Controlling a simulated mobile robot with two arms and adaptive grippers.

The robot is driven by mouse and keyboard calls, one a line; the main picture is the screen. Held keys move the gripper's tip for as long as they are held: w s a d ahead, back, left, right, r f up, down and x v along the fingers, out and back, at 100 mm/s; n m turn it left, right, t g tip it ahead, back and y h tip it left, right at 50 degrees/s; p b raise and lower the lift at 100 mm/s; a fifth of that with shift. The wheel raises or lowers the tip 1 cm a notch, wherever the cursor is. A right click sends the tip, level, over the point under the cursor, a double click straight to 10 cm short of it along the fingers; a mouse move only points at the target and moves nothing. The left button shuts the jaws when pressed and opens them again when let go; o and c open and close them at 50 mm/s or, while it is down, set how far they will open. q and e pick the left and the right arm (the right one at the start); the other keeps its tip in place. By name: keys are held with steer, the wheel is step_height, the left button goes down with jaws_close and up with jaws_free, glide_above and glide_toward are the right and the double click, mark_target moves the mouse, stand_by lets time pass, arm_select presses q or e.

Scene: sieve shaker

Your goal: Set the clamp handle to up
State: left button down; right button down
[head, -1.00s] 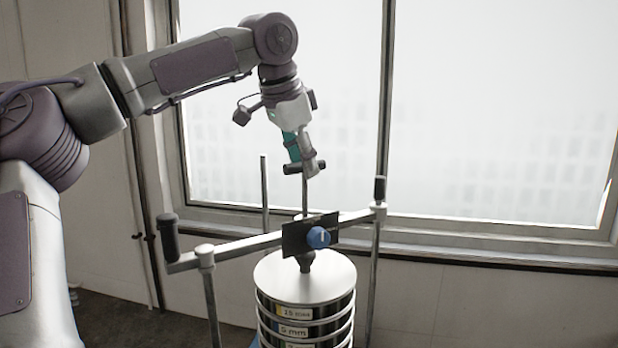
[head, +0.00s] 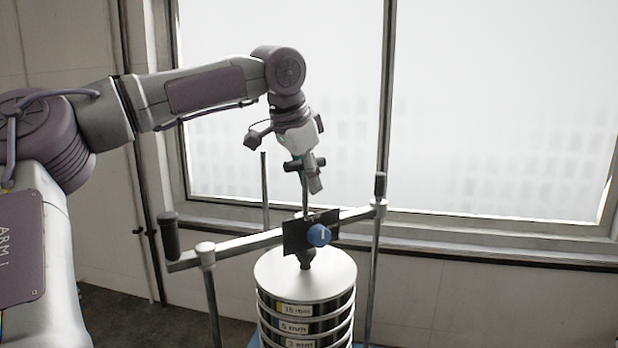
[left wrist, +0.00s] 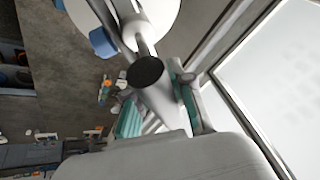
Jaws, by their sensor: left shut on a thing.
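The sieve shaker shows in the head view as a stack of labelled sieves (head: 295,310) under a pale lid, with a crossbar (head: 240,245) above. A thin upright rod rises from the middle, past a dark plate with a blue knob (head: 318,235). The clamp handle (head: 292,166) is a dark bar at the rod's top. My left gripper (head: 304,164) comes down onto it from above. In the left wrist view the handle shows as a grey cylinder (left wrist: 156,98) with a dark end, between the teal finger pads, and the left gripper is shut on it. My right gripper is not visible.
Upright posts (head: 372,265) stand on both sides of the sieves. A black grip (head: 169,235) stands at the crossbar's left end and another (head: 380,186) at its right. A large window (head: 500,110) lies behind. Space right of the shaker looks clear.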

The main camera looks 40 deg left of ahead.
arm_select(q)
steer(key=shift+w+r, duration=0.1)
steer(key=shift+r, duration=1.65)
steer(key=shift+a, duration=0.1)
steer(key=c, duration=1.3)
jaws_free()
steer(key=shift+r, duration=0.1)
steer(key=shift+o, duration=0.6)
steer(key=shift+s+d, duration=0.3)
steer(key=shift+a+r, duration=0.15)
steer(key=shift+r, duration=0.4)
steer(key=v, duration=1.1)
steer(key=shift+s, duration=0.2)
steer(key=shift+d, duration=0.25)
